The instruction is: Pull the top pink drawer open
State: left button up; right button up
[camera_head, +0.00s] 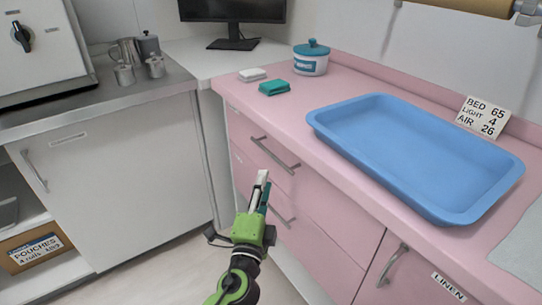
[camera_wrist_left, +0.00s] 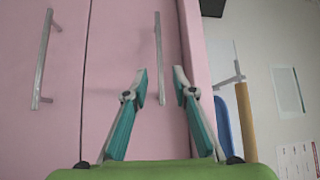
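The top pink drawer (camera_head: 262,138) is shut, flush with the counter front, with a slanted metal bar handle (camera_head: 276,155). A lower pink drawer (camera_head: 325,240) below has a similar handle (camera_head: 280,213). My left gripper (camera_head: 262,183) is in front of the drawers, lower than the top handle in the head view. In the left wrist view, my left gripper (camera_wrist_left: 160,74) is open and empty, its fingertips apart. The top drawer handle (camera_wrist_left: 159,58) shows beyond and between the fingertips, and the lower handle (camera_wrist_left: 43,58) is at the left. My right gripper is not in view.
A blue tray (camera_head: 415,150), a teal-lidded jar (camera_head: 311,58) and small folded cloths (camera_head: 274,88) are on the pink counter. A linen cupboard (camera_head: 415,275) is at the right. A grey cabinet (camera_head: 125,165) stands at the left. Some floor (camera_head: 155,270) is clear.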

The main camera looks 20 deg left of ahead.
aim_at(271, 153)
pick_arm(q)
jog(key=shift+w+a+r+p, duration=0.1)
jog(key=shift+w+a+r, duration=0.15)
jog(key=shift+w, duration=1.6)
jog(key=shift+w+a+r+p, duration=0.15)
jog(key=shift+w+a+r, duration=0.1)
jog(key=shift+w, duration=1.55)
jog(key=shift+w+a+r+p, duration=0.1)
jog(key=shift+w+a+r, duration=0.15)
jog(key=shift+w, duration=1.6)
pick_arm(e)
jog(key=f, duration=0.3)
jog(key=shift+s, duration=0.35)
pick_arm(q)
grip_shut()
